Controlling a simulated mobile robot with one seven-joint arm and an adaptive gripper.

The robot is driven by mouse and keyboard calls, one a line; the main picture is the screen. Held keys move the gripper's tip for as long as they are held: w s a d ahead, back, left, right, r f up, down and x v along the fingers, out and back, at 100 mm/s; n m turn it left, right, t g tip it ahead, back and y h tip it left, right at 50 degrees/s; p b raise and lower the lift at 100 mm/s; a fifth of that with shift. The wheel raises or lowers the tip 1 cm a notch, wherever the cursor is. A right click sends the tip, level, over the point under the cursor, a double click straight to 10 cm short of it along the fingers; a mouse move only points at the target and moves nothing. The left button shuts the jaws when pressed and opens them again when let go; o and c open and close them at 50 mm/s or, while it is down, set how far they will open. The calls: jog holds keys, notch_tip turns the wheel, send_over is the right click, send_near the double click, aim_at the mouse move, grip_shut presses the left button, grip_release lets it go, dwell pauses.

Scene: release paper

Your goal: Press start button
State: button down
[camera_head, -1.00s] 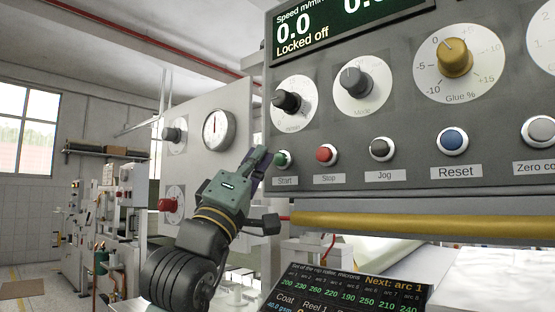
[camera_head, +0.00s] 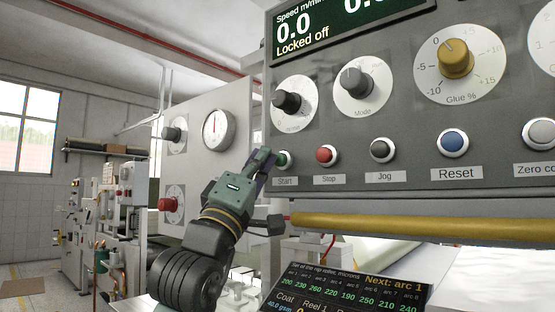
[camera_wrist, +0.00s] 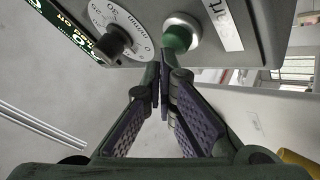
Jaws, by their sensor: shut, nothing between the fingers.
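The green Start button (camera_head: 284,159) sits at the left end of the button row on the grey control panel (camera_head: 400,120); its "Start" label is just below. My gripper (camera_head: 266,156) is shut and empty, its fingertips just left of the button. In the wrist view, the green button (camera_wrist: 178,38) in its pale ring is just beyond the closed fingertips (camera_wrist: 162,72). I cannot tell whether they touch it. The display (camera_head: 345,25) reads 0.0 and "Locked off".
The red Stop button (camera_head: 325,155) is right of Start, then the black Jog (camera_head: 381,149) and blue Reset (camera_head: 453,142) buttons. A black knob (camera_head: 288,102) is above Start. A yellow bar (camera_head: 400,222) runs below the panel, with a lower screen (camera_head: 345,285) beneath.

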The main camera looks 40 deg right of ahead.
jog(key=shift+d, duration=0.45)
dwell(0.5)
jog(key=shift+a, duration=0.9)
jog(key=a, duration=0.5)
jog(key=shift+s, duration=0.25)
dwell(0.6)
